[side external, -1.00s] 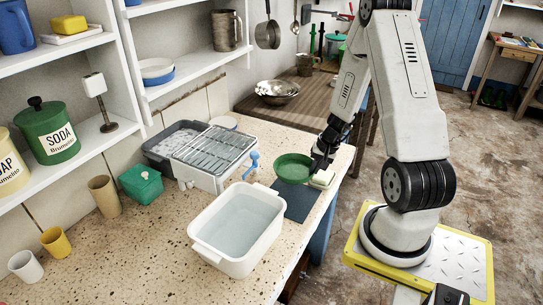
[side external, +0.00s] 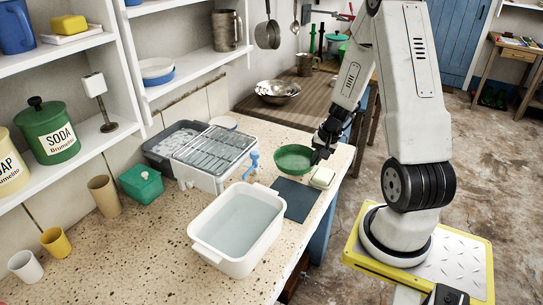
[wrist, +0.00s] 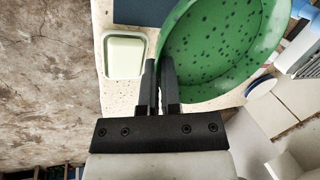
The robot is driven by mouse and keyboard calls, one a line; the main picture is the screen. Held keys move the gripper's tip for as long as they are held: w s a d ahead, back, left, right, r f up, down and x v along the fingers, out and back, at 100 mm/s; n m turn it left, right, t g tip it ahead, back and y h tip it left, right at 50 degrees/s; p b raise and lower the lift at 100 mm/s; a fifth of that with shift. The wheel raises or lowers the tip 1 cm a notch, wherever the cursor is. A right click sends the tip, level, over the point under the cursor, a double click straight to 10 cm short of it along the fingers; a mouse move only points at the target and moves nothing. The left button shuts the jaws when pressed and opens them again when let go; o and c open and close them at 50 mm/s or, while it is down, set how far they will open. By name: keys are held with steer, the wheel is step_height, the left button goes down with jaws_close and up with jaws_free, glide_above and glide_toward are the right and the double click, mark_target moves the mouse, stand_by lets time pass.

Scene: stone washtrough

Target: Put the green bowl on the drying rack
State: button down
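The green bowl (side external: 294,158) is held up above the counter near the dark mat, and it fills the upper right of the wrist view (wrist: 222,45). It has dark speckles inside and looks roughly level and empty. My gripper (side external: 318,155) is shut on the bowl's near rim, with its two fingers (wrist: 160,80) close together in the wrist view. The drying rack (side external: 215,150) is a wire grid on a white tray, to the left of the bowl. Its grid looks bare.
A white basin of water (side external: 240,228) stands in front of the rack. A dark mat (side external: 296,198) and a soap dish (side external: 322,178) lie below the bowl. A blue tap-like piece (side external: 252,163) sticks out at the rack's right side. A green box (side external: 141,184) stands left.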

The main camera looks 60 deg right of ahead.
steer(key=shift+n+y, duration=0.3)
steer(key=shift+n, duration=0.4)
steer(key=w+a+r, duration=0.1)
steer(key=w+r, duration=0.1)
steer(key=w+a+r, duration=0.1)
steer(key=w+r, duration=0.1)
steer(key=r, duration=0.1)
steer(key=w+a+r, duration=0.2)
steer(key=shift+w+r, duration=0.2)
steer(key=shift+w, duration=0.05)
steer(key=w+a+r+n, duration=0.1)
steer(key=w+a+r, duration=0.3)
steer(key=a+r, duration=0.3)
step_height(320, 180, up, 3)
steer(key=shift+w+a, duration=0.2)
steer(key=shift+a, duration=0.2)
glide_above(237, 146)
steer(key=f, duration=0.8)
steer(key=shift+s+a+f, duration=0.15)
steer(key=shift+s+f, duration=0.1)
steer(key=shift+s, duration=0.15)
steer(key=shift+w+f, duration=0.4)
steer(key=shift+f, duration=0.05)
